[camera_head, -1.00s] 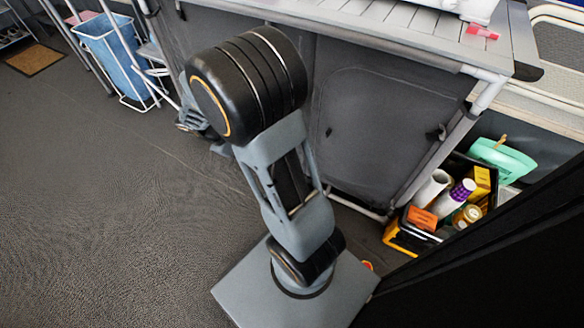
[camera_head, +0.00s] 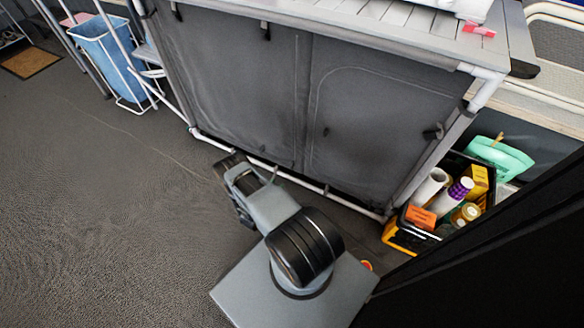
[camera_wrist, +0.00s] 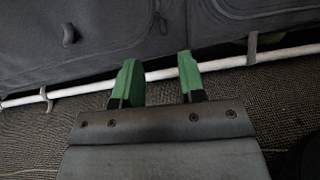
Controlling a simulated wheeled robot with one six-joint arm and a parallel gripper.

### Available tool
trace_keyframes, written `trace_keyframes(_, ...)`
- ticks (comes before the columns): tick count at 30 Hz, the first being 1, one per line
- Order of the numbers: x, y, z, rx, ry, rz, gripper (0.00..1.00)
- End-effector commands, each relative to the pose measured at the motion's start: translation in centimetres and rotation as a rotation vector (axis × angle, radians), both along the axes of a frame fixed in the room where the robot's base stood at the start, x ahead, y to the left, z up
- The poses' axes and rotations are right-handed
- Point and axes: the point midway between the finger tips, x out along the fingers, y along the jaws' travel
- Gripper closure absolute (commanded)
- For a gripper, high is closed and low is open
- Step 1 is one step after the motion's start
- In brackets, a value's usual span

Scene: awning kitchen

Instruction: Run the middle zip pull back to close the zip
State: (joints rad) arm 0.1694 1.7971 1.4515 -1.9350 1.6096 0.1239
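The grey fabric cabinet front (camera_head: 245,95) faces me in the head view. A small dark pull (camera_head: 326,131) hangs near its middle, beside the right panel's curved zip line. In the wrist view a dark tab (camera_wrist: 68,35) sits on the fabric at upper left; I cannot tell if it is the same pull. My gripper (camera_wrist: 160,80) is open and empty. Its two green fingertips are apart, in front of the cabinet's lower edge and white bottom rail (camera_wrist: 235,61). In the head view my arm is folded low and the fingertips cannot be made out.
A crate (camera_head: 400,236) with bottles and rolls stands right of the cabinet. A dark clip (camera_head: 433,131) sits near the cabinet's right edge. A blue bin (camera_head: 100,50) on a white frame is at upper left. The carpet at left is clear.

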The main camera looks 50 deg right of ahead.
Motion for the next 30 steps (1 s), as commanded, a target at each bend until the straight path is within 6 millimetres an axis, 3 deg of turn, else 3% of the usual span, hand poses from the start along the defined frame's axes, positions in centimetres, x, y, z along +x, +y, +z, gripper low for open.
trace_keyframes(7, -0.6, -1.2, -1.8, -0.005, 0.021, 0.043, 0.63)
trace_keyframes(21, 1.5, -9.5, -1.9, -0.006, 0.02, 0.042, 0.63)
trace_keyframes(30, 2.3, -12.5, -1.8, -0.005, 0.023, 0.045, 0.63)
